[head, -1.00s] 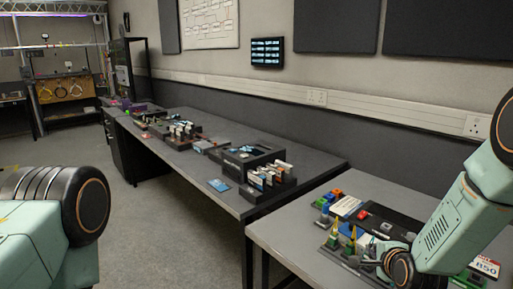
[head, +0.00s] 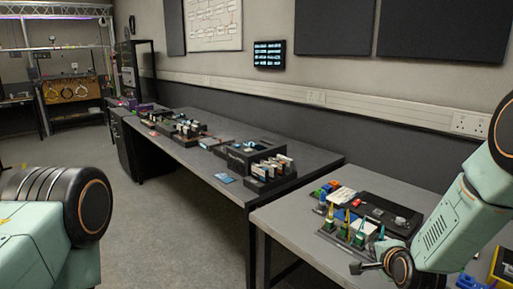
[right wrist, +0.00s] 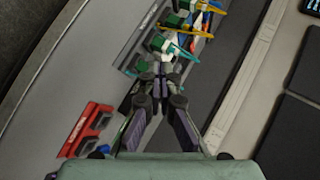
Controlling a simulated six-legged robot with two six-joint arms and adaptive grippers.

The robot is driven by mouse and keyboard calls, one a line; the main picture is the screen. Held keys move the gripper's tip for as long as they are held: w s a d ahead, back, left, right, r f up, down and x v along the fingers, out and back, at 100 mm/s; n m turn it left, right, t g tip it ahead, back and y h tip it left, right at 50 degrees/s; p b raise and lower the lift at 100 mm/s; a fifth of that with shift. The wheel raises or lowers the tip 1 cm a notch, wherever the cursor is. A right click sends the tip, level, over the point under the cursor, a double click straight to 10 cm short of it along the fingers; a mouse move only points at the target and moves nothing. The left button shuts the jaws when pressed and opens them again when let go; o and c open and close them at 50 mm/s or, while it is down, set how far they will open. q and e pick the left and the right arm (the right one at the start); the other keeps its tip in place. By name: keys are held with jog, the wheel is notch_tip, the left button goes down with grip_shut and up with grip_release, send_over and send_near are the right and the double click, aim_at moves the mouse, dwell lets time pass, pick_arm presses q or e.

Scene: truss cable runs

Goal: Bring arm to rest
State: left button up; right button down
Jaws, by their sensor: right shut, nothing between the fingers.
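My right gripper (head: 364,267) shows at the lower right of the head view, at the front of the near table (head: 285,222). In the right wrist view my right gripper (right wrist: 162,75) has its fingers together at the tips, with nothing between them. Its tips appear close to a dark rack (head: 340,236) of small coloured tools, which also shows in the wrist view; I cannot tell whether they touch. Part of my left arm fills the lower left of the head view, and its gripper is out of the picture.
On the near table are a black case (head: 385,213) and a red bracket-like piece (right wrist: 88,130). A longer bench (head: 310,165) with dark trays and cards (head: 262,158) stands behind it. Grey floor (head: 165,215) is clear at left. The wall runs along the right.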

pick_arm(q)
notch_tip(320, 180, down, 6)
jog(key=w+b, duration=0.1)
jog(key=b, duration=0.5)
jog(key=shift+f, duration=0.15)
pick_arm(e)
jog(key=s+a+f+n+g, duration=0.2)
jog(key=s+f+n+g, duration=0.2)
jog(key=s, duration=1)
jog(key=s+a+f+n+g, duration=0.3)
jog(key=s+f+n, duration=0.3)
jog(key=s+f, duration=0.5)
jog(key=s+a+f+n+g+y, duration=0.1)
jog(key=s+a+f+n+g, duration=0.2)
jog(key=s, duration=1.5)
notch_tip(320, 180, down, 5)
jog(key=n+g, duration=0.1)
jog(key=n, duration=0.2)
jog(key=shift+g, duration=0.3)
pick_arm(q)
jog(key=shift+w, duration=0.15)
pick_arm(e)
jog(key=shift+d+f, duration=0.1)
